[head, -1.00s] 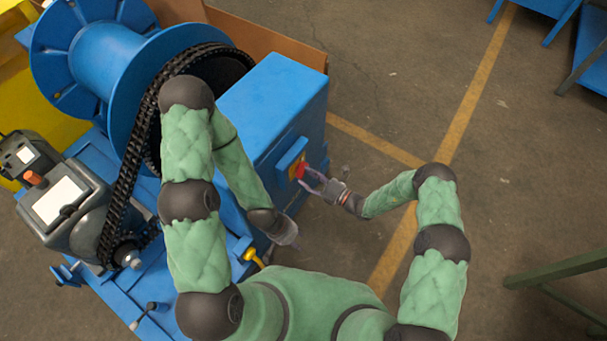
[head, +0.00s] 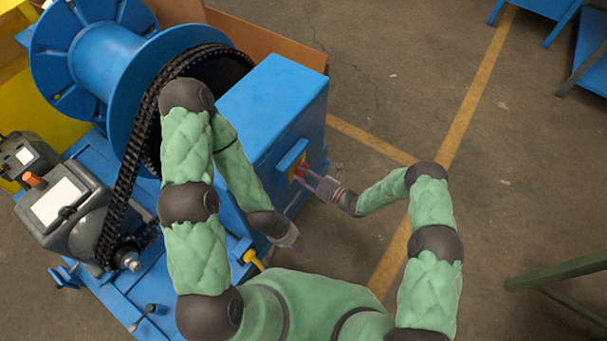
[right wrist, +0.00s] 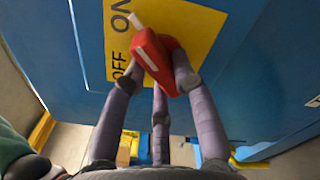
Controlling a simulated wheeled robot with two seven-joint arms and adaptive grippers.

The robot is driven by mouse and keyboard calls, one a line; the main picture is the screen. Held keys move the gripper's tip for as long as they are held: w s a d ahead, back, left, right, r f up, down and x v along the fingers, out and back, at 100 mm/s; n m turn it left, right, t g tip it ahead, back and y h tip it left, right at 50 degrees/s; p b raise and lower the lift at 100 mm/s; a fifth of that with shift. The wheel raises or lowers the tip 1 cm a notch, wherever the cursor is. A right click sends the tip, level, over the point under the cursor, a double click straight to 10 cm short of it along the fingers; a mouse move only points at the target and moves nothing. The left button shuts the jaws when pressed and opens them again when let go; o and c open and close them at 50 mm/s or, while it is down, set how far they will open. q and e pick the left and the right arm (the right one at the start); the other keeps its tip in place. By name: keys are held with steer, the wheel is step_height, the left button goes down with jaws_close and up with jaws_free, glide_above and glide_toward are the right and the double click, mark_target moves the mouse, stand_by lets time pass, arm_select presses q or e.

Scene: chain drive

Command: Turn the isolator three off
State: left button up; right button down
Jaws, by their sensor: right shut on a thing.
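The isolator's red handle (right wrist: 153,62) sits on a yellow plate (right wrist: 190,28) marked ON and OFF on the blue cabinet. Its white-tipped end slants up and left in the right wrist view, near the ON lettering; no number shows. My right gripper (head: 305,174) is shut on the red handle, with its fingers around it in the right wrist view (right wrist: 160,90). In the head view the fingers partly hide the handle (head: 299,171). My left gripper (head: 291,239) hangs low beside the cabinet, away from the isolator; its fingers are too small to read.
The blue cabinet (head: 272,95) stands beside a large blue drum (head: 110,65) and a black chain (head: 135,165). A yellow-handled lever (head: 253,259) is close to my left gripper. Open floor (head: 400,100) lies to the right, with a green bar (head: 560,268) at the lower right.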

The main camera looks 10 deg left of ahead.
steer(key=n, duration=0.4)
steer(key=shift+f+n, duration=0.2)
steer(key=shift+n, duration=0.2)
steer(key=n, duration=0.4)
steer(key=shift+w+d+f+n, duration=0.1)
steer(key=shift+f+n, duration=0.05)
steer(key=shift+n, duration=0.15)
steer(key=n, duration=0.4)
steer(key=shift+w+f+b, duration=0.1)
steer(key=shift+b, duration=0.2)
steer(key=shift+w+n, duration=0.15)
steer(key=shift+n, duration=2.05)
steer(key=shift+d, duration=0.1)
steer(key=c, duration=1)
jaws_free()
